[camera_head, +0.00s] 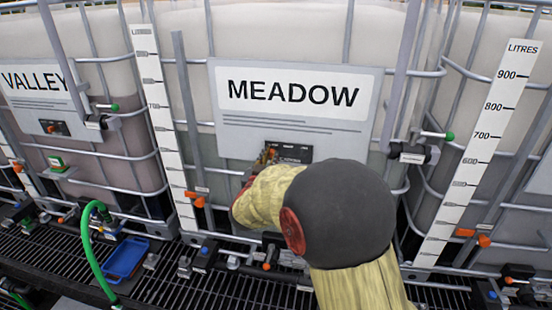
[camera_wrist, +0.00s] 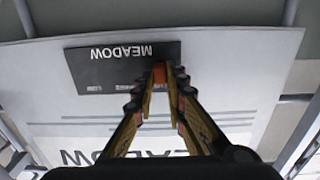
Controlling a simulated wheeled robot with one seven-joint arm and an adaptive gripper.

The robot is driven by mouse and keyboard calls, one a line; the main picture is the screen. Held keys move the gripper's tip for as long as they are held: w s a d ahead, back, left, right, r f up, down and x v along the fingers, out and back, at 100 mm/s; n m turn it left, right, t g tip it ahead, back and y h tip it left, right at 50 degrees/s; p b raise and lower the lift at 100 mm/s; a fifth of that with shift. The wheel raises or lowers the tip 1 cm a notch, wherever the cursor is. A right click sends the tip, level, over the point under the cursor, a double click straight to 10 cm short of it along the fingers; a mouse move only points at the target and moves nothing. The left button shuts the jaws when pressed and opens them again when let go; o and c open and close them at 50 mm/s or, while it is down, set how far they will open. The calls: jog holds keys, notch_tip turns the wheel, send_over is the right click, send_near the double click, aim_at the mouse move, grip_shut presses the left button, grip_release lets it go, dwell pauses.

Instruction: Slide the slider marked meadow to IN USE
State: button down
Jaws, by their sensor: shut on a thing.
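The meadow slider is a black panel (camera_wrist: 105,68) on the grey MEADOW sign plate; its name reads upside down in the wrist view. Its orange knob (camera_wrist: 160,72) sits toward the panel's right part there. My gripper (camera_wrist: 161,82) is shut on the knob, one finger on each side. In the head view my gripper (camera_head: 268,156) is at the left part of the black panel (camera_head: 297,152) on the plate (camera_head: 360,95). The small position labels are too blurred to read, and my fingers cover part of the panel.
The MEADOW tank stands behind metal cage bars. A VALLEY plate with a similar slider (camera_head: 55,128) is on the left. White litre scales (camera_head: 480,150) flank the tank. Below are orange-handled valves, a blue tray (camera_head: 125,259) and a green hose (camera_head: 86,240) over dark grating.

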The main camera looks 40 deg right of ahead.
jog(key=shift+w+a, duration=0.1)
jog(key=c, duration=1.8)
grip_release()
jog(key=shift+w+a, duration=0.1)
jog(key=v, duration=1.2)
